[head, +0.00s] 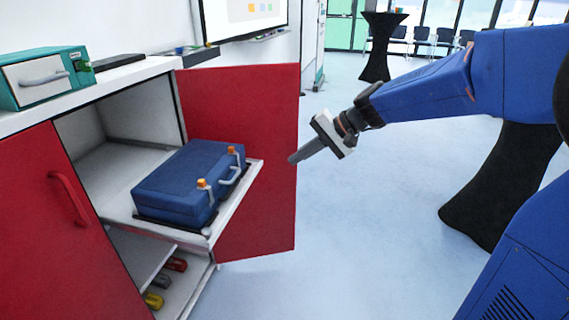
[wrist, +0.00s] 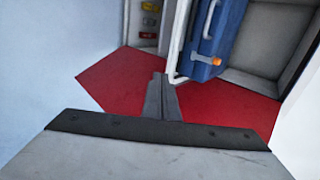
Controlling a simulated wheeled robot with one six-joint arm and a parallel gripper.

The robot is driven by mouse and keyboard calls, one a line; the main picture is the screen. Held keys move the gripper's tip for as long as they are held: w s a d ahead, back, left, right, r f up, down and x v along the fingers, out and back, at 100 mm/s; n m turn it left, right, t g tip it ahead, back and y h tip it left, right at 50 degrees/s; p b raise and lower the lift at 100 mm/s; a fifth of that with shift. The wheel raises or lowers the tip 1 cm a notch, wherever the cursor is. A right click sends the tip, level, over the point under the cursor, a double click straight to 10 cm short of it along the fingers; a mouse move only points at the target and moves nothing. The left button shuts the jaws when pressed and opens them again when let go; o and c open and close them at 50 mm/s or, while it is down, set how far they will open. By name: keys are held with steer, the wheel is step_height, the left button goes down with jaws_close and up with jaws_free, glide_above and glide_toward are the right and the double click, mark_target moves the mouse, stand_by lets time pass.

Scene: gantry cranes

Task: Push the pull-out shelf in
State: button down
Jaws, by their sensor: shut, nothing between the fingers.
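The pull-out shelf (head: 222,224) sticks out of the open cabinet in the head view. In the wrist view the shelf's front edge (wrist: 177,58) shows as a pale strip beside the blue case (wrist: 212,38). My gripper (head: 292,159) is shut and empty. It is in the air to the right of the shelf, in front of the open red door in the head view, apart from the shelf. Its shut fingers (wrist: 160,92) also show in the wrist view.
The right red door (head: 265,120) stands open behind the shelf; the left red door (head: 70,230) has a red handle. Below, a lower shelf holds red and yellow items (head: 152,299). A teal box (head: 45,77) stands on the countertop. The floor to the right is clear up to a black-draped table (head: 500,180).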

mark_target(254, 175)
steer(key=shift+w+a+r+x, duration=0.1)
steer(key=shift+a+r+x, duration=0.25)
steer(key=shift+x, duration=1.65)
steer(key=shift+w+a+r+x, duration=0.1)
steer(key=shift+a+r+x, duration=0.2)
steer(key=shift+x, duration=1.65)
steer(key=shift+w+a+r+x, duration=0.1)
steer(key=shift+a+r+x, duration=0.25)
steer(key=shift+x, duration=1.65)
steer(key=w+a, duration=0.3)
steer(key=a, duration=0.6)
steer(key=w+a, duration=0.4)
steer(key=a, duration=0.6)
steer(key=w+a, duration=0.3)
steer(key=a, duration=0.6)
steer(key=shift+w+a, duration=0.25)
steer(key=shift+a, duration=0.15)
steer(key=shift+w+a, duration=0.25)
steer(key=shift+a, duration=0.35)
